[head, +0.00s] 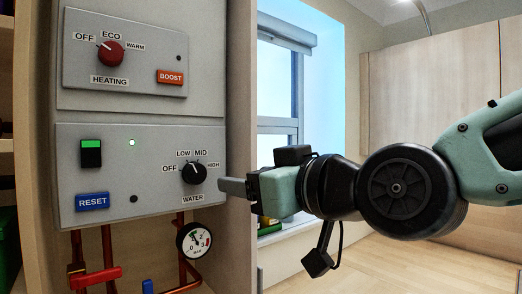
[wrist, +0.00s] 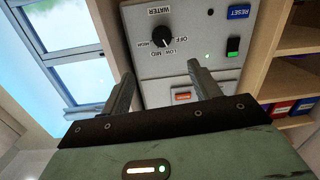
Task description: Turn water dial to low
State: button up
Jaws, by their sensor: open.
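The black water dial (head: 194,173) sits on the lower grey panel (head: 120,205), with OFF, LOW, MID and HIGH printed around it. Its white mark appears to lie toward the upper side, near LOW and MID; the exact setting is too small to tell. My gripper (head: 228,186) is just right of the dial in the head view, apart from it, with its fingers pointing at the panel. In the wrist view, the dial (wrist: 163,37) shows upside down beyond the two spread fingers of my gripper (wrist: 161,74). The gripper is open and empty.
Above is a heating panel with a red dial (head: 110,53) and an orange boost button (head: 170,77). A green-lit switch (head: 91,153) and blue reset button (head: 92,202) sit left of the water dial. A gauge (head: 194,240) and copper pipes hang below. A wooden side wall (head: 240,80) stands right.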

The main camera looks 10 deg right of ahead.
jog(key=p+v, duration=0.1)
jog(key=p, duration=0.2)
jog(key=shift+s+r+p, duration=0.1)
jog(key=shift+s+p, duration=0.25)
jog(key=shift+p, duration=0.05)
jog(key=s+d+f+g+h+b, duration=0.1)
jog(key=s+f+g+h+b, duration=0.15)
jog(key=f, duration=0.75)
jog(key=s+d+f+g+h+b, duration=0.1)
jog(key=s+f+g+b, duration=0.25)
jog(key=f, duration=0.55)
jog(key=s+d+f+g+h+b, duration=0.1)
jog(key=s+f+g+h+b, duration=0.2)
jog(key=f, duration=0.7)
jog(key=s+d+f+g+h+b, duration=0.2)
jog(key=s+d+f+g, duration=0.3)
jog(key=s+d+f, duration=0.1)
jog(key=shift+s+f, duration=0.4)
jog(key=shift+s, duration=0.5)
